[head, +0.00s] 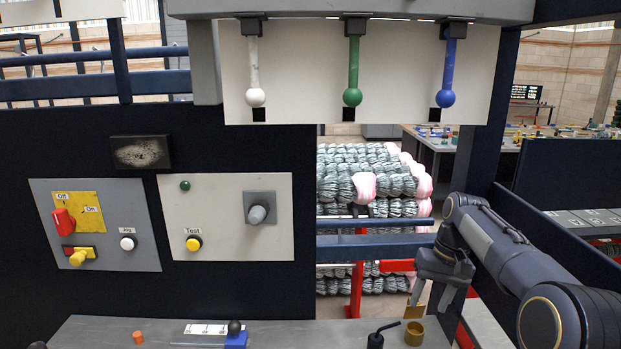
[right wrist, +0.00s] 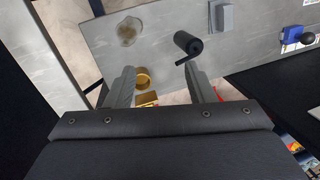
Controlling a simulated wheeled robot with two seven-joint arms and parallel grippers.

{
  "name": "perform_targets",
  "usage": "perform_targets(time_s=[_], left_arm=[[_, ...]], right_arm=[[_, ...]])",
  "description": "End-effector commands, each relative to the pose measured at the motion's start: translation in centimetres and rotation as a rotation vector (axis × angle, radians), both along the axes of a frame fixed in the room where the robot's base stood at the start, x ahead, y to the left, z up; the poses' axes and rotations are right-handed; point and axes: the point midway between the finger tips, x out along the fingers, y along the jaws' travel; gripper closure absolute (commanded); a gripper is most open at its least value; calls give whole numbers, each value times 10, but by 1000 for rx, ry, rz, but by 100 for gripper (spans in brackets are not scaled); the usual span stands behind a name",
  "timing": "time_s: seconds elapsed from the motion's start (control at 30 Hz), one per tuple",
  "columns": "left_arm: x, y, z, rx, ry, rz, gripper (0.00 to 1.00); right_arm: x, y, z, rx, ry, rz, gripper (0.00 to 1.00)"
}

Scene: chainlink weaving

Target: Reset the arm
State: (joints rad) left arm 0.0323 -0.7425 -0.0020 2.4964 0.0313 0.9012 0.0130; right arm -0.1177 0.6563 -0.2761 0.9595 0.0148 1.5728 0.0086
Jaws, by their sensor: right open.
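My right arm (head: 510,255) comes in from the right of the head view and bends down at its wrist. My right gripper (head: 428,298) points down above the right end of the grey table. Its two fingers stand apart in the right wrist view (right wrist: 160,88), with nothing held between them. A brass cup (head: 414,333) and a black oil-can-like item (head: 376,340) are on the table below and beside it. The cup shows between the fingers in the right wrist view (right wrist: 142,74), lower than them. My left gripper is in neither view.
A control panel with a red switch (head: 64,221) and a panel with a yellow button (head: 193,244) are at left. White, green and blue levers (head: 353,70) hang above. Wire bundles (head: 370,170) are stacked behind.

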Motion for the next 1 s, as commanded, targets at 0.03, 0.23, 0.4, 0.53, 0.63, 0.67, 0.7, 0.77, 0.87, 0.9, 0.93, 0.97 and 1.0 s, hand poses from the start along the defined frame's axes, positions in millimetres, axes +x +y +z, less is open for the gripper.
perform_targets(time_s=[0.03,0.23,0.4,0.53,0.63,0.67,0.7,0.77,0.87,0.9,0.93,0.97,1.0], left_arm=[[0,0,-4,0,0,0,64],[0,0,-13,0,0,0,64],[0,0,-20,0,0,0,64],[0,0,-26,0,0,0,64],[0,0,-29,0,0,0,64],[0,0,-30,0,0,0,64],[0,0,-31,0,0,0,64],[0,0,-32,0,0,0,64],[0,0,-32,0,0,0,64],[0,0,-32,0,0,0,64],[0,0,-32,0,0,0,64],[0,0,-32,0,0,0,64],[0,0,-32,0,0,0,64]], right_arm=[[-20,-8,11,28,-31,-18,51],[-107,-15,32,119,-167,-61,51],[-188,-2,27,162,-289,-79,51],[-248,16,5,171,-381,-86,51],[-285,30,-17,166,-443,-92,51],[-294,34,-24,163,-458,-92,51],[-304,39,-33,160,-476,-93,51],[-316,44,-44,154,-497,-95,51],[-327,50,-56,147,-520,-97,51],[-330,51,-59,144,-524,-98,51],[-331,52,-60,144,-527,-99,51],[-332,52,-61,143,-528,-99,51],[-332,52,-62,143,-528,-99,51]])
